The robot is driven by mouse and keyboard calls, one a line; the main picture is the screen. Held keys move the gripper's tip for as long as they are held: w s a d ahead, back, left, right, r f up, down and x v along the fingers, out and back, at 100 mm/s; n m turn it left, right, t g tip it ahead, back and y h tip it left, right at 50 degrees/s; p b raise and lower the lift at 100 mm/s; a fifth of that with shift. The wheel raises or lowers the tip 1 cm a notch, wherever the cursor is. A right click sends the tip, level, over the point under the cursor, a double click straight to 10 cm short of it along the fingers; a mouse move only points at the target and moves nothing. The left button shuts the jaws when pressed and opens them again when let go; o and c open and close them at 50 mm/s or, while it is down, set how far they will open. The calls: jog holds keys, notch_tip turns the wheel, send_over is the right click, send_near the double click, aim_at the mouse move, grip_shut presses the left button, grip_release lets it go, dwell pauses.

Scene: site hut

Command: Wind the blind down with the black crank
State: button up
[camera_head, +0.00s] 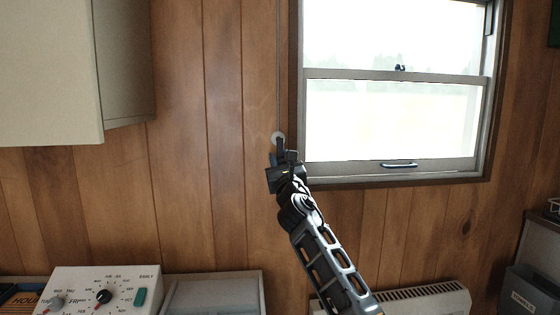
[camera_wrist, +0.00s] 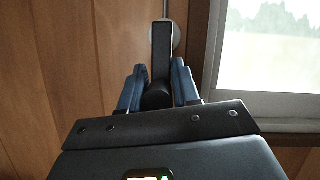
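The black crank (camera_head: 281,148) is on the wood wall just left of the window. Its arm (camera_wrist: 162,50) stands upright in the wrist view, in front of a round pale mount (camera_wrist: 177,40). The crank's dark rounded grip (camera_wrist: 157,97) sits at the lower end of that arm. My gripper (camera_head: 284,166) is at the crank. In the wrist view, the blue-grey fingers of my gripper (camera_wrist: 159,86) lie close on both sides of the grip and appear shut on it. A thin cord or rod (camera_head: 278,60) runs up the wall from the mount. No blind cloth shows over the visible window panes.
The window (camera_head: 392,125) with its frame and sill is right of the crank. A beige cabinet (camera_head: 50,75) hangs at upper left. A control panel (camera_head: 105,292) stands below left. A white heater (camera_head: 425,300) and grey bin (camera_head: 530,290) are low right. The wall around the crank is clear.

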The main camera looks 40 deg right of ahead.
jog(key=c, duration=0.4)
jog(key=shift+a, duration=0.1)
grip_shut()
jog(key=shift+w+a+m+h+b, duration=0.2)
jog(key=shift+a+m+h+b, duration=0.15)
jog(key=shift+m+b, duration=0.35)
